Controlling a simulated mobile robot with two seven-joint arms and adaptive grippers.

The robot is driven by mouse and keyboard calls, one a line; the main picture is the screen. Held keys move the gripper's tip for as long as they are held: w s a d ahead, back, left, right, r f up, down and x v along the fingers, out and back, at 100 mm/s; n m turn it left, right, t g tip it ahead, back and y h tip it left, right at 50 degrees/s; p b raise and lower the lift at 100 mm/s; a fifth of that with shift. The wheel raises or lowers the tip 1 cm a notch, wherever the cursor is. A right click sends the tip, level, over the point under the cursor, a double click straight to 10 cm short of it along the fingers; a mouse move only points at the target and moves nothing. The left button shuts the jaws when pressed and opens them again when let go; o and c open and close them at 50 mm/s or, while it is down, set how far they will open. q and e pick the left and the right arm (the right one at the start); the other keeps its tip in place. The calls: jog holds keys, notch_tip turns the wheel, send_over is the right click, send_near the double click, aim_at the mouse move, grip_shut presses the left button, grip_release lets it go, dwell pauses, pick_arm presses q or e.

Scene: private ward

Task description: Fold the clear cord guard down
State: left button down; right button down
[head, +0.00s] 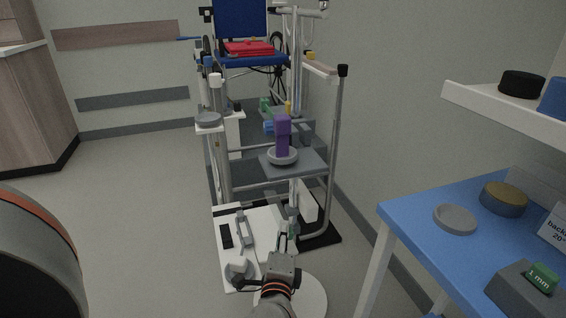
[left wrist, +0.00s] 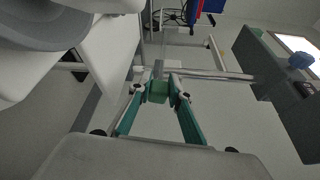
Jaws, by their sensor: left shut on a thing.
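My left gripper (head: 284,244) reaches in from the bottom of the head view, by the right side of a low white panel (head: 255,222). In the left wrist view the gripper (left wrist: 158,88) is shut on a small green block (left wrist: 158,92) between its fingertips. A pale grey, see-through-looking bar (left wrist: 215,75) runs right from just beyond the fingertips. I cannot tell for sure whether it is the clear cord guard or joined to the green block. In the head view the arm and fingers largely hide the held part. My right gripper is not in view.
A metal-framed cart with a grey shelf (head: 307,165) stands beyond the panel, carrying a purple block (head: 283,135) in a dish. A blue table (head: 408,203) stands right, below a white wall shelf (head: 480,106). The floor left of the panel is clear.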

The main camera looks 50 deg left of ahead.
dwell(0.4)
pick_arm(q)
jog(key=c, duration=2.1)
grip_release()
jog(key=shift+c, duration=0.2)
notch_tip(320, 180, up, 10)
